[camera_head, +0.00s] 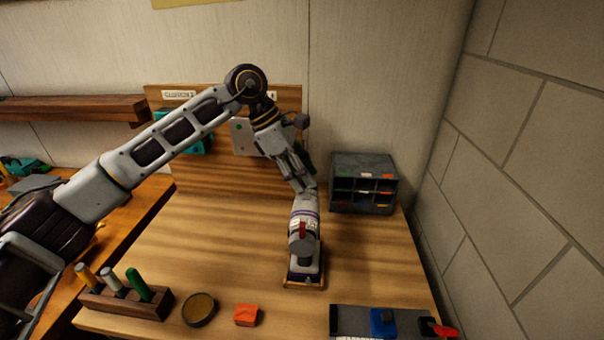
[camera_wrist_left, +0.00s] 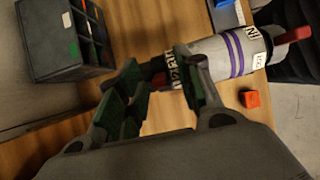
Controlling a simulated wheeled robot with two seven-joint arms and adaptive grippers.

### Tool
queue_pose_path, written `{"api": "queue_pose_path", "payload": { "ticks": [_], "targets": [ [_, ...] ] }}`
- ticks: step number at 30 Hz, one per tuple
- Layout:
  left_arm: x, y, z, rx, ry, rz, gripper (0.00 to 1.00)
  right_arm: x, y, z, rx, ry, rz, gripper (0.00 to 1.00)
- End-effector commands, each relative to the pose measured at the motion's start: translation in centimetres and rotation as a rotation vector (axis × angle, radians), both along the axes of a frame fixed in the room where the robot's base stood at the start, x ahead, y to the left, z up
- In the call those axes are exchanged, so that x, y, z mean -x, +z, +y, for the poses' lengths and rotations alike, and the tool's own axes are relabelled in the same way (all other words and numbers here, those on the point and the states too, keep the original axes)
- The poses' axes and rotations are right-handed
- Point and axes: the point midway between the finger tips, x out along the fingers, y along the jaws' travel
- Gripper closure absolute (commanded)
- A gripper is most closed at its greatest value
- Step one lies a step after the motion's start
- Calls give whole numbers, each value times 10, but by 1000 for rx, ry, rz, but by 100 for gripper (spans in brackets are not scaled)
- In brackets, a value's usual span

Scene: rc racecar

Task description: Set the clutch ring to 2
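The tool (camera_head: 304,225) stands upright in a small wooden-edged base on the table, with a pale body, purple bands and a red lever. In the left wrist view, the tool (camera_wrist_left: 225,55) lies across the top, and its clutch ring (camera_wrist_left: 172,68) shows dark and white markings too small to read surely. My left gripper (camera_head: 302,178) is at the tool's upper end. Its green-padded fingers (camera_wrist_left: 162,90) are spread, with the ring end near and partly behind them. Contact cannot be told. My right gripper is not in view.
A dark compartment rack (camera_head: 363,183) stands at the back right. A wooden holder (camera_head: 125,303) with several handled tools, a round dish (camera_head: 200,309), a red-orange block (camera_head: 247,315) and a dark tray (camera_head: 352,322) with a blue item line the front. The table's middle left is clear.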

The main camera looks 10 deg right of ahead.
Motion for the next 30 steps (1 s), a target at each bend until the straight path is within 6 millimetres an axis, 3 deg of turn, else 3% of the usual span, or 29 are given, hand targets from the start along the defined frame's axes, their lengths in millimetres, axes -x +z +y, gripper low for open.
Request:
{"api": "queue_pose_path", "payload": {
  "ticks": [14,30],
  "targets": [
    [-2,9,4,1,1,-2,64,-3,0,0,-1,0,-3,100],
    [-9,71,39,1,2,-2,64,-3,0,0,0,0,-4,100]
  ]
}}
